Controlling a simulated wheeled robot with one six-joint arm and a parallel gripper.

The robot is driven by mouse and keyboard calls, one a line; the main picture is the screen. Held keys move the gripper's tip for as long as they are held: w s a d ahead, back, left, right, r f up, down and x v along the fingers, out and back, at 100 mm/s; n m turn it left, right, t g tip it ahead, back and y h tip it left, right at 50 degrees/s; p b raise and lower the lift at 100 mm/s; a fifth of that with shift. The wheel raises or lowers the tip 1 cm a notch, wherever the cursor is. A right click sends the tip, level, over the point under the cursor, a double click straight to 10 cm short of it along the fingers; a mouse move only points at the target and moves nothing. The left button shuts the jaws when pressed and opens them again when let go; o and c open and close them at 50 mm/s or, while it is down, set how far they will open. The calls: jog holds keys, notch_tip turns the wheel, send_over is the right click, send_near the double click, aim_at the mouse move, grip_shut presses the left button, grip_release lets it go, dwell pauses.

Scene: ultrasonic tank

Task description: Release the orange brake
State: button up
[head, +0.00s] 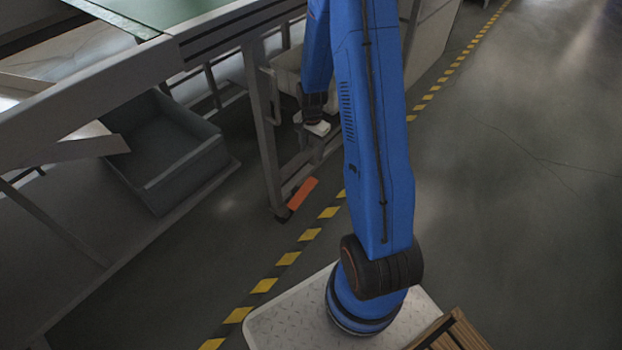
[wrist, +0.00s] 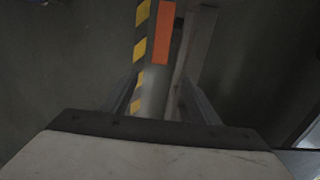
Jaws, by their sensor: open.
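The orange brake (head: 302,193) is a flat orange bar low at the foot of a grey table leg, just above the floor. In the wrist view the orange brake (wrist: 162,34) lies at the top centre, beyond my fingers. My gripper (wrist: 158,98) is open and empty, its two dark fingers spread on either side of the view's middle. In the head view my gripper (head: 318,129) hangs above the brake, beside the table leg, apart from the brake. Its fingertips are hard to make out there.
A grey table (head: 225,32) with legs stands at the left, with a grey open bin (head: 185,165) beneath it. A yellow-black floor stripe (head: 289,258) runs past the leg. Open floor (head: 510,170) lies at the right.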

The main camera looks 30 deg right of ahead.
aim_at(312, 181)
notch_tip(312, 181, down, 18)
jog(key=shift+r, duration=0.15)
dwell(0.7)
jog(key=shift+c, duration=0.2)
